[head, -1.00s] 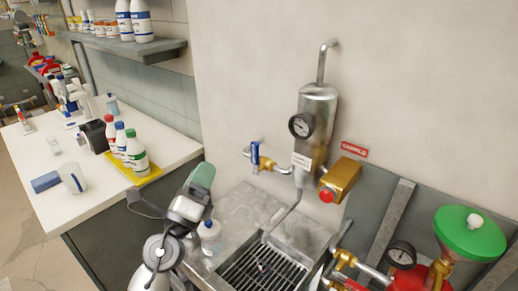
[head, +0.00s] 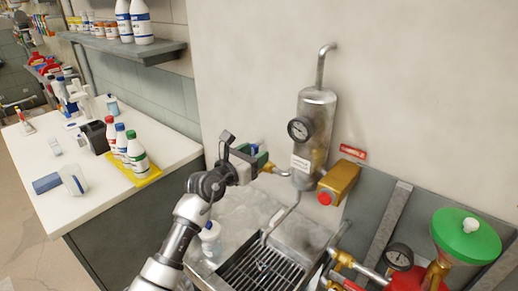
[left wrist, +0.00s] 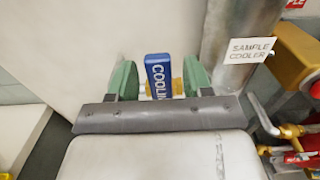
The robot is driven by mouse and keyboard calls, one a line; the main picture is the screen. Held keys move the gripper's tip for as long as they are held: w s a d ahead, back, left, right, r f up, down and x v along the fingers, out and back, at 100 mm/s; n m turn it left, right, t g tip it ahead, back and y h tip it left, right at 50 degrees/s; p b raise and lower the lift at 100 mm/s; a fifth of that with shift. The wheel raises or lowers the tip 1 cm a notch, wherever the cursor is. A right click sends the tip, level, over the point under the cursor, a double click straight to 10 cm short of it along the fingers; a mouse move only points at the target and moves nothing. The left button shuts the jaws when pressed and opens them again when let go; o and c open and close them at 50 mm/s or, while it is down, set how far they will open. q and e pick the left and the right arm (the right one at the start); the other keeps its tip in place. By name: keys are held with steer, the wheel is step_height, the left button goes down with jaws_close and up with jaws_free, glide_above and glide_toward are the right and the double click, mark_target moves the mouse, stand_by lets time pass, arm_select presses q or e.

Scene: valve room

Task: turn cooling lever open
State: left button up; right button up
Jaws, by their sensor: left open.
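The blue cooling lever (left wrist: 158,75), lettered "COOLIN…", stands upright on a brass valve in the left wrist view. My left gripper (left wrist: 160,82) is open, with one green finger on each side of the lever. Gaps show between the fingers and the lever, so it is around the lever without gripping it. In the head view, my left gripper (head: 256,158) is at the valve left of the metal sample cooler (head: 314,135) and hides most of the lever. My right gripper is not in view.
A brass block with a red button (head: 338,182) sits right of the cooler. Below are a sink with a grate (head: 262,268) and a small bottle (head: 210,238). A white counter (head: 100,195) with bottles is at left.

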arm_select(q)
steer(key=shift+x, duration=1.1)
steer(key=shift+c, duration=0.5)
jaws_close()
